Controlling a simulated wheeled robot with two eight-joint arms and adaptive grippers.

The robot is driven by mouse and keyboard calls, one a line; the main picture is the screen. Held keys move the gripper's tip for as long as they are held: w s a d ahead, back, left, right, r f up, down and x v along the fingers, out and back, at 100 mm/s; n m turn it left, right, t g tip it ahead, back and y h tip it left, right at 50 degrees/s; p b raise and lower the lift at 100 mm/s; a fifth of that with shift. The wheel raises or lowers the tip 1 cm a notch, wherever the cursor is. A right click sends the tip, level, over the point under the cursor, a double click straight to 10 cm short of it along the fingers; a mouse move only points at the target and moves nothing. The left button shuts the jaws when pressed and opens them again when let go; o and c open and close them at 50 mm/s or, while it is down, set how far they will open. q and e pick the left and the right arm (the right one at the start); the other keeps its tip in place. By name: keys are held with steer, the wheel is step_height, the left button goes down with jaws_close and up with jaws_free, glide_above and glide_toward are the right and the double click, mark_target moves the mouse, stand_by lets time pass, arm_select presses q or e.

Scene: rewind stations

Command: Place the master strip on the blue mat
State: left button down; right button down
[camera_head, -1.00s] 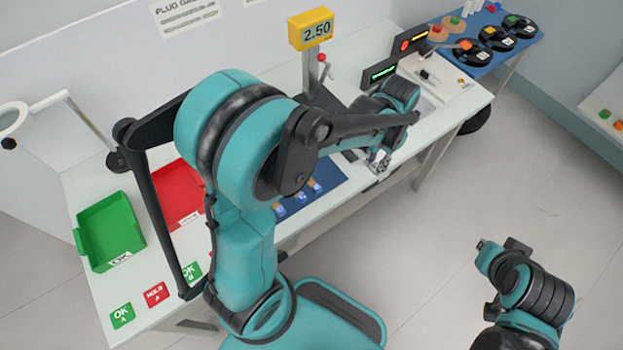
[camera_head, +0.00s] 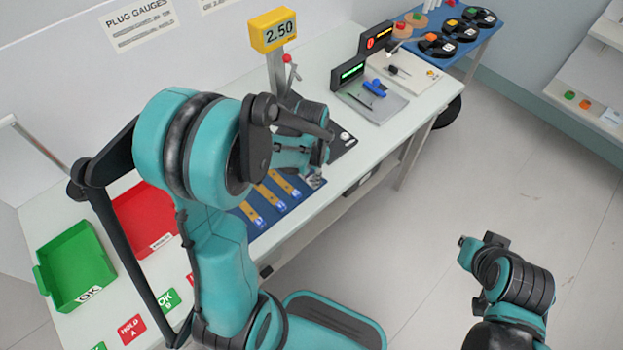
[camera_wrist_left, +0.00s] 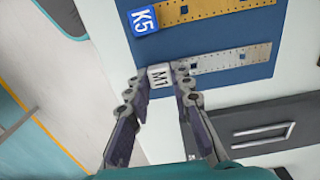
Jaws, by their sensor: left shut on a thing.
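The master strip (camera_wrist_left: 222,60) is a pale metal strip with holes and a white M1 tag (camera_wrist_left: 158,77). My left gripper (camera_wrist_left: 160,80) is shut on the tag end. The strip extends over the blue mat (camera_wrist_left: 225,42), roughly parallel to a brass strip tagged K5 (camera_wrist_left: 190,14). Whether it touches the mat I cannot tell. In the head view my left gripper (camera_head: 315,181) is at the right end of the mat (camera_head: 273,223), where several brass strips (camera_head: 268,194) with blue tags lie. My right gripper (camera_head: 463,241) is away over the floor; its jaws are unclear.
A green tray (camera_head: 75,265) and a red tray (camera_head: 145,215) stand on the left of the bench. A grey plate (camera_head: 385,105) with a blue tool lies right of the yellow 2.50 display (camera_head: 272,30). A drawer handle (camera_wrist_left: 262,135) shows beside the mat.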

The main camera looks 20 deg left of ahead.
arm_select(q)
steer(key=shift+r, duration=0.1)
steer(key=shift+f, duration=0.25)
steer(key=c, duration=1.3)
jaws_free()
steer(key=shift+r, duration=0.1)
steer(key=shift+c, duration=0.2)
steer(key=shift+r, duration=0.1)
steer(key=shift+r, duration=0.3)
step_height(320, 180, up, 12)
steer(key=f+p, duration=0.1)
steer(key=p, duration=0.4)
steer(key=s+d+r+n+t, duration=0.4)
steer(key=s+r+t, duration=0.3)
steer(key=s, duration=0.2)
steer(key=shift+s+d+r+n, duration=0.15)
steer(key=shift+s+d+n, duration=0.05)
steer(key=shift+d+n, duration=0.1)
